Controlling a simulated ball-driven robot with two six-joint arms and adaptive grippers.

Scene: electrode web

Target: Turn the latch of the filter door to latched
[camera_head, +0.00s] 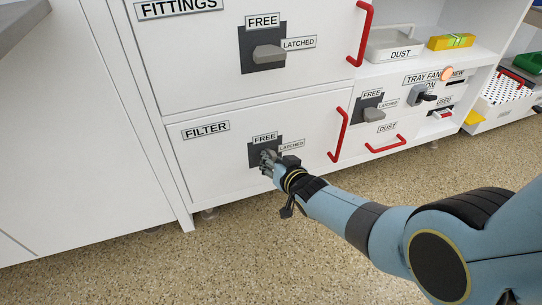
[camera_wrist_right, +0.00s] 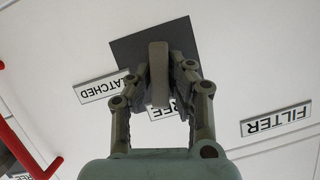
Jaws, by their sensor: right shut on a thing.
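The filter door (camera_head: 220,165) is a white panel with a FILTER label and is closed. Its latch is a grey bar handle (camera_wrist_right: 158,60) on a dark square plate (camera_head: 254,152). In the right wrist view the handle's end points to the FREE label, and the LATCHED label (camera_wrist_right: 102,87) is off to the side. My right gripper (camera_head: 268,156) is at this latch, with a finger on each side of the handle in the right wrist view (camera_wrist_right: 161,85), shut on it. In the head view the gripper hides most of the handle. My left gripper is not in view.
A red door handle (camera_head: 338,134) is to the right of the latch. Above is the fittings door with its own latch (camera_head: 267,54). To the right are a dust drawer (camera_head: 400,133), another latch and a tray fan switch. Speckled floor (camera_head: 240,250) lies open in front.

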